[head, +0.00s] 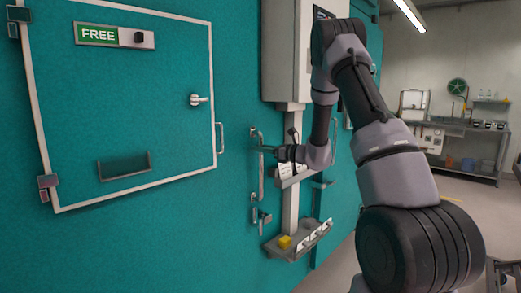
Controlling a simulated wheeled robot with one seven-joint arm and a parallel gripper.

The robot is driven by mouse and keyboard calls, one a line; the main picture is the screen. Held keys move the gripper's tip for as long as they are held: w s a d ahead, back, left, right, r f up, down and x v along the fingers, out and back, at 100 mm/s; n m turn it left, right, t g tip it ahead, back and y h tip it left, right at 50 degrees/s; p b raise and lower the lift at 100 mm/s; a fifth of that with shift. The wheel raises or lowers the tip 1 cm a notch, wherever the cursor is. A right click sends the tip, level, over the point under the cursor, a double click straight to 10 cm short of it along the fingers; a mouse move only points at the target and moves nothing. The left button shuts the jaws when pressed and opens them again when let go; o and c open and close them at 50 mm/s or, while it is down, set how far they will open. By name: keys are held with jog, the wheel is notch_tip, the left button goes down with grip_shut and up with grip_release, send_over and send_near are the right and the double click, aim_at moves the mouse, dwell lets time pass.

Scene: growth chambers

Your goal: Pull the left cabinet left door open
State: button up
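A large teal door front (150,230) fills the left of the head view and appears shut. A tall vertical bar handle (261,183) is on its right part. My arm reaches in from the right, and my gripper (268,150) is at the upper part of this handle. It appears to meet the bar, but the fingers are too small to show whether they are closed around it. A framed hatch (120,110) with a green FREE sign (98,35) and a small lever (199,99) is set in the teal front.
Below the bar is a latch lever (264,217). A grey post with a shelf (298,240) holding a yellow block (285,242) stands close to the right of it. A light box (290,50) hangs above. A workbench (460,125) is at the back right, beyond open floor.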

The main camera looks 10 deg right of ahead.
grip_shut()
dwell(1.2)
